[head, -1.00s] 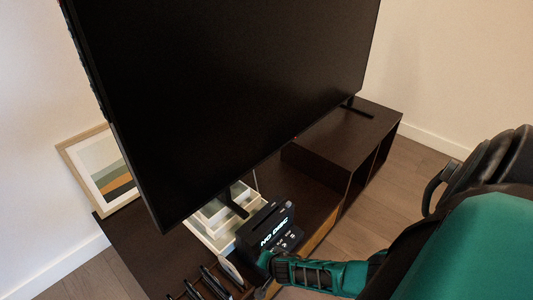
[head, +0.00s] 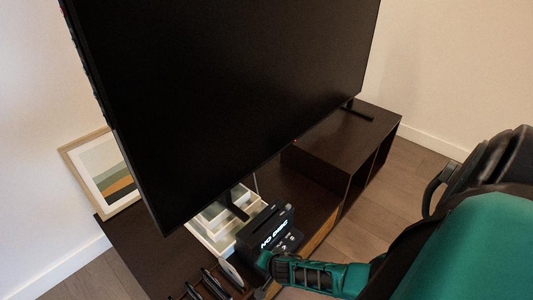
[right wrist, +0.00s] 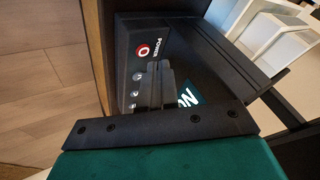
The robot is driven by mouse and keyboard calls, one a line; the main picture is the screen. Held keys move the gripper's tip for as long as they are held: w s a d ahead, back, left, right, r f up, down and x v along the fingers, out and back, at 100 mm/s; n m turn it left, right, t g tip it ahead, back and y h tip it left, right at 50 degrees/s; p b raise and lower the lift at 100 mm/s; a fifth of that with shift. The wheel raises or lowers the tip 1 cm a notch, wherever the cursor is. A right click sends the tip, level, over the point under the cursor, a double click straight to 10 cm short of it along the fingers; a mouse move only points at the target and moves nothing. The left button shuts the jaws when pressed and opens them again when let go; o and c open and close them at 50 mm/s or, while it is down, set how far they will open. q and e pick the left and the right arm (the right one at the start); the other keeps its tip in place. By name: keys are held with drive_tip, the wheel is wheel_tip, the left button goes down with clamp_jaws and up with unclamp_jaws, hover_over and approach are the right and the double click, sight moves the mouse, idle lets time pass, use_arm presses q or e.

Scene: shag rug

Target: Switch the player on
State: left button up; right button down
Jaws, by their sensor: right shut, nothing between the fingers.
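The player (head: 262,217) is a small black box on the dark low cabinet, below the television's lower edge. The right wrist view shows the player's front (right wrist: 125,65) close up, with a red ring-marked button (right wrist: 143,50) labelled POWER and several small round grey buttons. My right gripper (right wrist: 155,84) is shut and empty in front of this face, its tips a little below the POWER button in the picture. Whether the tips touch the face I cannot tell. In the head view the right gripper (head: 266,262) is at the player's front. My left gripper is not in view.
A large television (head: 230,90) overhangs the cabinet (head: 345,140). A white compartmented organiser (head: 212,232) stands behind the player. A slotted rack (head: 205,285) with thin dark items is at its left. A framed picture (head: 104,177) leans on the wall. Wood floor (head: 385,195) is clear at right.

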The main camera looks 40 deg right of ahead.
drive_tip(key=shift+r+p, duration=2.1)
drive_tip(key=shift+r, duration=0.35)
